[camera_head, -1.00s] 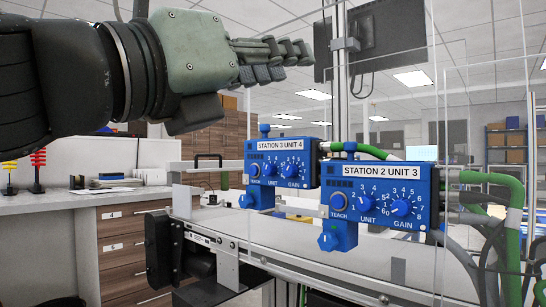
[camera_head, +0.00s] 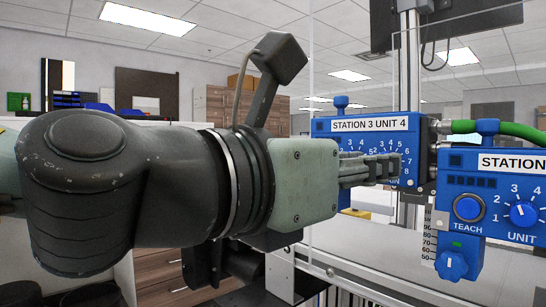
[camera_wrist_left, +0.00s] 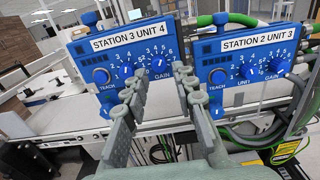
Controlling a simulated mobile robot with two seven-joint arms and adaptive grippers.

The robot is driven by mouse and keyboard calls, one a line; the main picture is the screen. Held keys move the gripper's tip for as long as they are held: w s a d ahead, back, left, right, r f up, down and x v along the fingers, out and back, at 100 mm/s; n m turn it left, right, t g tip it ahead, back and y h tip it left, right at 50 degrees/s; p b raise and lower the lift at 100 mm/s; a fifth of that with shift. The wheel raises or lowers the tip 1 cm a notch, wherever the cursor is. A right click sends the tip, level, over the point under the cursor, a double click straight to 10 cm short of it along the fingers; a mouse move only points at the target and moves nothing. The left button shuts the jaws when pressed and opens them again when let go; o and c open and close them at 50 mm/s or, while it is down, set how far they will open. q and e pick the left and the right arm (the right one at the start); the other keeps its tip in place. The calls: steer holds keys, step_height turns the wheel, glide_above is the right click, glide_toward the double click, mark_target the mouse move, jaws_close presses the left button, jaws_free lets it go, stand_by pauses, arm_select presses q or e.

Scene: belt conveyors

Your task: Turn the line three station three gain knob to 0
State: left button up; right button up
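The blue station 3 box (camera_head: 330,127), labelled "STATION 3 UNIT 4", stands on the conveyor's side. In the head view my left gripper (camera_head: 385,168) reaches across its front and hides its knobs. In the left wrist view the same box (camera_wrist_left: 92,59) shows its GAIN knob (camera_wrist_left: 158,65) at the right of its face. The UNIT knob (camera_wrist_left: 126,70) and the TEACH button (camera_wrist_left: 102,76) are left of it. My left gripper (camera_wrist_left: 160,81) is open, its fingertips apart just below the GAIN knob. Contact and the exact knob setting are unclear. My right gripper is out of view.
A second blue box (camera_head: 500,182), "STATION 2 UNIT 3" in the left wrist view, stands close to the right with its own knobs. Green hoses (camera_head: 490,128) run beside the boxes. Clear panels and a metal post (camera_head: 409,60) stand behind.

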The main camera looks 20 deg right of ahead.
arm_select(q)
steer(key=x, duration=0.3)
steer(key=shift+w, duration=0.15)
jaws_close()
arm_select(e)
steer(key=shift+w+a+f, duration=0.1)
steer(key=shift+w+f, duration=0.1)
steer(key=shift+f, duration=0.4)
arm_select(q)
steer(key=shift+n, duration=0.3)
